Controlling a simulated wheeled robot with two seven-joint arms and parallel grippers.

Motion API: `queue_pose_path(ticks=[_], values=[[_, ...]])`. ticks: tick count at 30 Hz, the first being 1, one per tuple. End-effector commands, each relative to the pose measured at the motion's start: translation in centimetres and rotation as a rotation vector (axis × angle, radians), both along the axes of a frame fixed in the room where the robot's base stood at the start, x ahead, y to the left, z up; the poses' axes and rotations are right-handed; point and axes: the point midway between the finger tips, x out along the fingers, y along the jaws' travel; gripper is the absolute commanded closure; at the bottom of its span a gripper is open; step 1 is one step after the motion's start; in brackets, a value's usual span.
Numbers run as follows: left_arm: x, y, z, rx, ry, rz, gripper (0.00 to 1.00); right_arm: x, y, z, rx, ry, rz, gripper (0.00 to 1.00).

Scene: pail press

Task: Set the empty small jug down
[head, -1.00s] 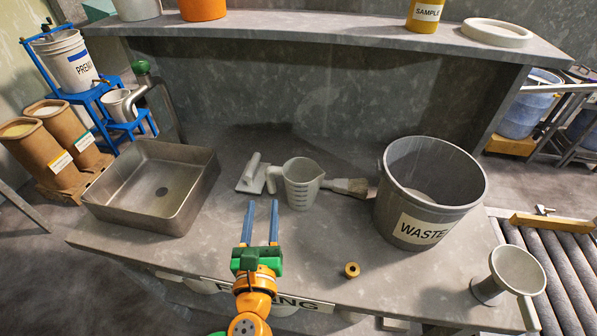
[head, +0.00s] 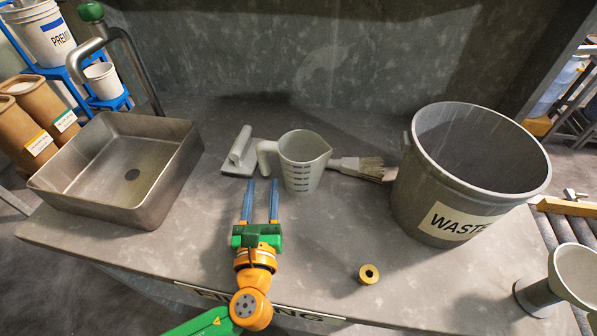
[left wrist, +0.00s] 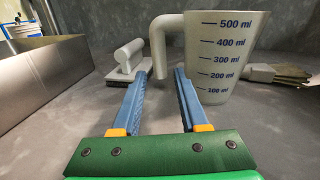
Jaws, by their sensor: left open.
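The small jug (head: 303,162) is a pale grey measuring jug with dark marks and a handle on its left side. It stands upright on the grey bench (head: 200,235). It also shows in the left wrist view (left wrist: 222,60), with its marks up to 500 ml facing me; its inside cannot be made out well. My left gripper (head: 260,184) is open and empty, just in front of the jug's handle. In the left wrist view its two blue fingers (left wrist: 159,75) point toward the handle's lower end, with nothing between them that I can tell is gripped. My right gripper is not in view.
A metal sink (head: 180,165) with a tap is at left. A grey float (head: 240,152) and a brush (head: 360,167) lie beside the jug. A grey WASTE bucket (head: 440,215) stands at right. A brass ring (head: 368,274) lies near the front edge.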

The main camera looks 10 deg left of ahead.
Motion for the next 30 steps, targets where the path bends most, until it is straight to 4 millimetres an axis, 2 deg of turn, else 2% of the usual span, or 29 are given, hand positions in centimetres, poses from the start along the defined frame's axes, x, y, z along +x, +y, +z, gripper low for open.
queue_pose_path(ticks=[1,5,13,16,21,22,26,27,30], values=[[0.1,0.0,-0.6,0.000,0.000,0.000,0.57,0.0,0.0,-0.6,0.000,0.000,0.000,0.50],[1.4,0.2,-0.2,0.001,-0.003,0.001,0.57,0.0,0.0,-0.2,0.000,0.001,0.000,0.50],[6.3,1.1,0.0,0.002,-0.001,0.001,0.57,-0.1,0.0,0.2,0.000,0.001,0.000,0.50],[7.0,1.2,-0.1,0.000,0.001,0.000,0.57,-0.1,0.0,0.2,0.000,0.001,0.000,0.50],[7.0,1.2,-0.1,0.000,0.002,0.000,0.57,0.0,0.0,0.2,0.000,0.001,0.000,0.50],[7.0,1.2,-0.1,0.000,0.002,0.000,0.62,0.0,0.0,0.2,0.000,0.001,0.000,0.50],[7.0,1.2,-0.1,0.000,0.002,0.000,0.97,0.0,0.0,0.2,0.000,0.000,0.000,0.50],[7.0,1.2,-0.1,0.000,0.002,0.000,1.00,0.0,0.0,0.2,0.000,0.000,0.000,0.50],[7.0,1.2,-0.1,0.001,0.002,0.000,1.00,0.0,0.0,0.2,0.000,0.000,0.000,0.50]])
